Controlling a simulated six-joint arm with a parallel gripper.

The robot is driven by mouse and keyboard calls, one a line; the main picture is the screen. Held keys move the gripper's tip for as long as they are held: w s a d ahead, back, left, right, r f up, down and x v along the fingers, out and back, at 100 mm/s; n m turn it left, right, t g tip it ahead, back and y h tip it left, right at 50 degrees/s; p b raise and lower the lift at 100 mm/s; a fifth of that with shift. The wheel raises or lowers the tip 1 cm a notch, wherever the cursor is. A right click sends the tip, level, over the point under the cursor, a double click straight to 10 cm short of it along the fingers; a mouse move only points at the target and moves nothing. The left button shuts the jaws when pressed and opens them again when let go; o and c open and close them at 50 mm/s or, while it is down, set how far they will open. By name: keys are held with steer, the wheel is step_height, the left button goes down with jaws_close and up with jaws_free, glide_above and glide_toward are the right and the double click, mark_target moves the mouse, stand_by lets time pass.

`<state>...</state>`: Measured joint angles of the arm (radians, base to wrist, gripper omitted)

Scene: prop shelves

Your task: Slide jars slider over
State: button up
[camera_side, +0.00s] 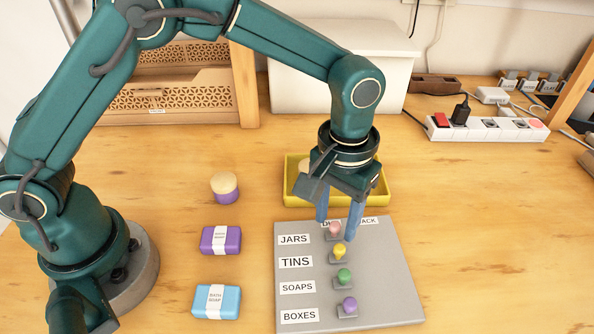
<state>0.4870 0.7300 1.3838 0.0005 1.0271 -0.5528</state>
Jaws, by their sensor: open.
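A grey panel (385,290) lies on the table with rows labelled JARS, TINS, SOAPS and BOXES. The jars slider (335,229) has a pink knob in the top row, just right of the JARS label (293,239). Below it are the tins slider (339,251) with a yellow knob, the soaps slider (344,276) with a green knob and the boxes slider (348,304) with a purple knob. My gripper (337,228) points down over the top row, open, its blue fingers on either side of the pink knob. I cannot tell whether they touch it.
A yellow tray (293,199) sits behind the panel, partly hidden by my gripper. A round purple jar with a tan lid (224,188), a purple soap (221,240) and a blue soap (217,301) lie left of it. A power strip (487,129) is back right. Table right of the panel is clear.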

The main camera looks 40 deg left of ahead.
steer(key=shift+c, duration=0.4)
jaws_close()
stand_by(1.0)
